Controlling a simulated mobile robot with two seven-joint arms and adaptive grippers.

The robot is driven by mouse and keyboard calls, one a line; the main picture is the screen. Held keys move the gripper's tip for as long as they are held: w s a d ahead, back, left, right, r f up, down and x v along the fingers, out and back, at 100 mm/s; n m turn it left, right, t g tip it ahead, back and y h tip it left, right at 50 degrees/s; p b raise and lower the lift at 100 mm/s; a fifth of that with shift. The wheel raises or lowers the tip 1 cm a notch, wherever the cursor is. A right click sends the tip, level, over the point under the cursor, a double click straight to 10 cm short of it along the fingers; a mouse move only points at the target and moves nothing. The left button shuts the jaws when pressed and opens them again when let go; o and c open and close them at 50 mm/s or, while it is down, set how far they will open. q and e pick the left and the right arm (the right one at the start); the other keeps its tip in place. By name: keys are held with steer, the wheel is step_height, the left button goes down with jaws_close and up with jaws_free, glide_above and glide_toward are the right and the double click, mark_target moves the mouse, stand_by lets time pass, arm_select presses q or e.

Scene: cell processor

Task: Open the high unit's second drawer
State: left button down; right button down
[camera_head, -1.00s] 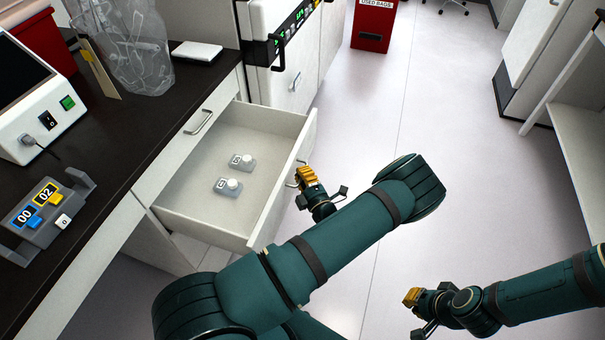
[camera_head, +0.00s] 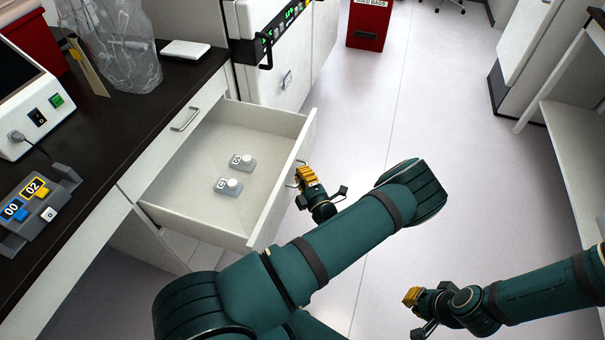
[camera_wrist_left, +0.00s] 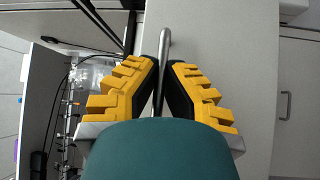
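The open drawer (camera_head: 178,213) stands pulled well out from under the dark counter. Two small grey pieces with white knobs, one (camera_head: 228,186) in front of the other (camera_head: 243,162), lie on its floor. My left gripper (camera_head: 301,178) is at the outer face of the drawer front. In the left wrist view its yellow fingers stand on both sides of the drawer's metal bar handle (camera_wrist_left: 164,50), with the dark pads close to the bar, shut on it. My right gripper (camera_head: 409,297) hangs over the floor at lower right, empty; its finger gap is too small to judge.
A closed drawer handle (camera_head: 185,119) is on the cabinet by the open drawer. The dark counter (camera_head: 105,123) bears a device with numbered buttons (camera_head: 37,205), a clear bag and a white box. A red bin (camera_head: 367,27) stands at the back.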

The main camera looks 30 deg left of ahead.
arm_select(q)
steer(key=shift+a+r, duration=0.1)
steer(key=c, duration=1.1)
jaws_free()
steer(key=shift+o, duration=0.2)
steer(key=v, duration=1.2)
